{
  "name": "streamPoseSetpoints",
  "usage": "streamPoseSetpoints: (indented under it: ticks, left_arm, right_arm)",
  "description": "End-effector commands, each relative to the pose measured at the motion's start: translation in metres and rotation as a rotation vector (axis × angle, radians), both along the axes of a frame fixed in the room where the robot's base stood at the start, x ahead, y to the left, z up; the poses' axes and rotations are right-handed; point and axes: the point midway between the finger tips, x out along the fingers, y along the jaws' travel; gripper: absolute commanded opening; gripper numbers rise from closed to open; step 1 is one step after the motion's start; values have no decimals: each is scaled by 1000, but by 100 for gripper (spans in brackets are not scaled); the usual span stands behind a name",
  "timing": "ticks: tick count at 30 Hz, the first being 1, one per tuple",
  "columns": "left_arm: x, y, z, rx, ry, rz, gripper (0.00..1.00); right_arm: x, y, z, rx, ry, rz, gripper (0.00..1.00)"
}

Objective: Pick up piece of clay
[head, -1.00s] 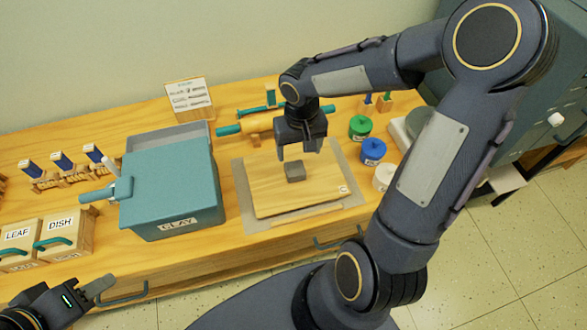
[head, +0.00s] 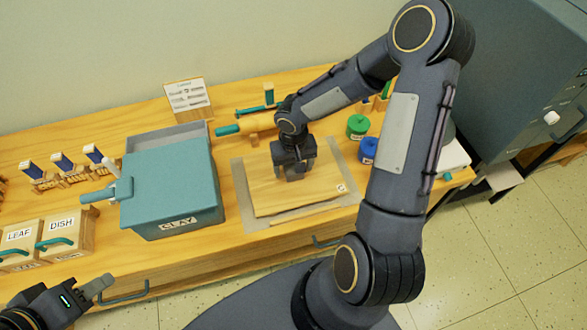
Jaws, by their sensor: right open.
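The small grey piece of clay (head: 293,173) is on the wooden board (head: 265,200), mostly hidden by my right gripper. My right gripper (head: 293,176) points down at the board with its fingers open around the clay. I cannot tell whether the fingers touch it. My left gripper (head: 100,288) is at the lower left, in front of the table edge and away from the clay. Its finger opening is not clear.
A teal box marked CLAY (head: 170,190) stands left of the board. A rolling pin (head: 255,125) lies behind it. Green (head: 357,126) and blue (head: 368,150) jars stand to the right. Wooden boxes marked LEAF (head: 18,243) and DISH (head: 65,232) stand at left.

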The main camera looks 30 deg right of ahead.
Motion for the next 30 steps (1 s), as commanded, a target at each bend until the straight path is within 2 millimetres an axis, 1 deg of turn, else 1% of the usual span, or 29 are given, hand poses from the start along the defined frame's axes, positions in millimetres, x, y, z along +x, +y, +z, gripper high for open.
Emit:
streamPoseSetpoints:
  ticks: [2, 14, 23, 26, 29, 30]
  left_arm:
    - [0, 0, 0, 0, 0, 0, 40]
    - [0, 0, 0, 0, 0, 0, 40]
    - [0, 0, 0, 0, 0, 0, 40]
    - [0, 0, 0, 0, 0, 0, 40]
    - [0, 0, 1, 0, 0, 0, 40]
    - [0, 0, 1, 0, 0, 0, 40]
  right_arm:
    - [0, 0, 0, 0, 0, 0, 73]
    - [0, 0, 0, 0, 0, 0, 20]
    - [0, 0, 3, 0, -1, 0, 20]
    - [1, 0, 9, -1, -2, 0, 20]
    - [1, -1, 22, -2, -5, -2, 20]
    - [1, -1, 29, -2, -6, -1, 20]
